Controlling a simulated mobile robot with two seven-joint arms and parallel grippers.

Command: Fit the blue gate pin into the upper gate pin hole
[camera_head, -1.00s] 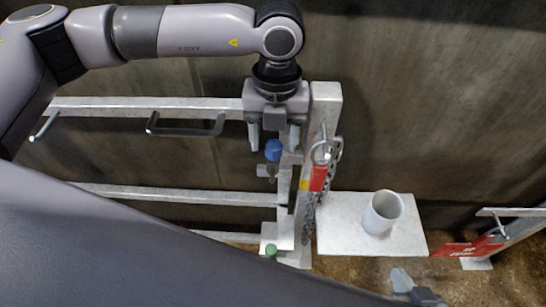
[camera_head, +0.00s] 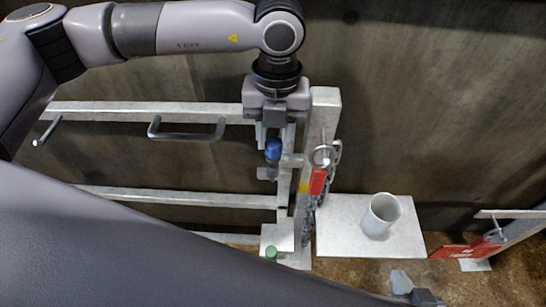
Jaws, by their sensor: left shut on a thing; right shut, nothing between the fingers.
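The blue gate pin (camera_head: 273,150) is upright, its blue top just below my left gripper (camera_head: 274,137). My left gripper points down and is shut on the pin at the gate post. The pin's lower end is at a small grey bracket (camera_head: 266,173), which I take for the upper gate pin hole; whether the pin is in the hole I cannot tell. A green-topped pin (camera_head: 271,253) stands lower down at the gate's lower bracket. My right gripper (camera_head: 402,284) shows at the bottom edge, shut and empty, away from the gate.
The gate rails (camera_head: 150,108) run to the left, with a grey handle (camera_head: 187,133). A chain (camera_head: 309,220) and red tag (camera_head: 318,181) hang on the post. A white cup (camera_head: 380,215) stands on a pale shelf (camera_head: 340,236) to the right.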

